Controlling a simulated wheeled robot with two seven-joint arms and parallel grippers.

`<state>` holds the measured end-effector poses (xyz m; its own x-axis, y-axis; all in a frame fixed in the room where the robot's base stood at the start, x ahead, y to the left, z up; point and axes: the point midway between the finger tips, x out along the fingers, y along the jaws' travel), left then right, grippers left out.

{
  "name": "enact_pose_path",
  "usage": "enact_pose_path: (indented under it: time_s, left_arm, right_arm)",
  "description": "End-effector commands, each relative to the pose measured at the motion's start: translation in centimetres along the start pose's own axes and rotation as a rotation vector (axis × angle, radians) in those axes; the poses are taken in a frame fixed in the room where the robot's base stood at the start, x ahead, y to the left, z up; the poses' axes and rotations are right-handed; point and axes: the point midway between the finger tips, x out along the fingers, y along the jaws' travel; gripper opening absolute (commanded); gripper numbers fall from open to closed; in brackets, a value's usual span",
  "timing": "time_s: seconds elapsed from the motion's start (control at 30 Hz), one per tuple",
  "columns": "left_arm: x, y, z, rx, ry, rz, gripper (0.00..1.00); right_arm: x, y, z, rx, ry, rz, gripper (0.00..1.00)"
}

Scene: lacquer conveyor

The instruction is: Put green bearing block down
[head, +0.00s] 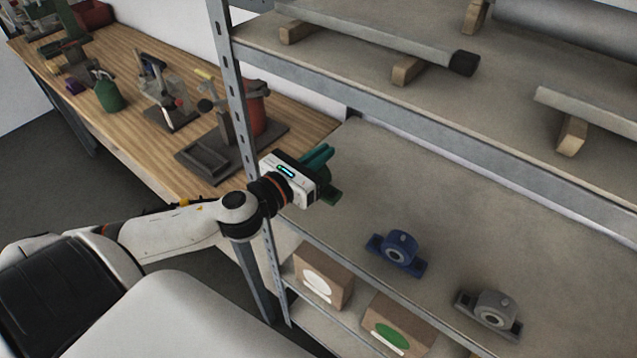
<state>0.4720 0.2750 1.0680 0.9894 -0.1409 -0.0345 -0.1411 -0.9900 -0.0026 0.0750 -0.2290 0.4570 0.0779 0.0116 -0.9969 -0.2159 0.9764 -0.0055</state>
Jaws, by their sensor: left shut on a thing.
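The green bearing block (333,195) shows partly at the left end of the middle shelf (420,195), mostly hidden behind my left gripper (322,160). The gripper's teal fingers are shut on the block. Whether the block touches the shelf or hangs just above it, I cannot tell. A blue bearing block (399,252) and a grey bearing block (493,311) stand on the same shelf, to the right and nearer. My right gripper is out of view.
A metal upright (233,95) stands close beside my left gripper. The upper shelf (370,75) holds rollers on wooden blocks. Two boxes (325,276) (397,325) stand on the lower shelf. A wooden workbench (130,125) with tools is at left. The middle shelf is clear behind the blocks.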

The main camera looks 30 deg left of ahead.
Motion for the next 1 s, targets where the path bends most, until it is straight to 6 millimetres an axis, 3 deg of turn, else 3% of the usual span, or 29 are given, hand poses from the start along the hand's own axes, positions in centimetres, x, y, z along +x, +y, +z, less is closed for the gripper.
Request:
enact_pose_path:
  time_s: [0.43, 0.83, 0.9, 1.0]
  left_arm:
    - [0.2, 0.0, 5.5, -0.001, 0.002, -0.002, 0.00]
    - [0.2, 0.1, 6.2, 0.003, 0.003, 0.001, 0.00]
    - [0.2, 0.1, 6.2, 0.003, 0.001, 0.001, 0.17]
    - [0.2, 0.1, 6.2, 0.002, 0.000, 0.001, 0.29]
  right_arm:
    - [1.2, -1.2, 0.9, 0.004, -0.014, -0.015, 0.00]
    - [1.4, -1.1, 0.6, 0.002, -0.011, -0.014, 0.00]
    - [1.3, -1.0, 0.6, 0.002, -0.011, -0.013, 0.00]
    - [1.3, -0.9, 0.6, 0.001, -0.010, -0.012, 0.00]
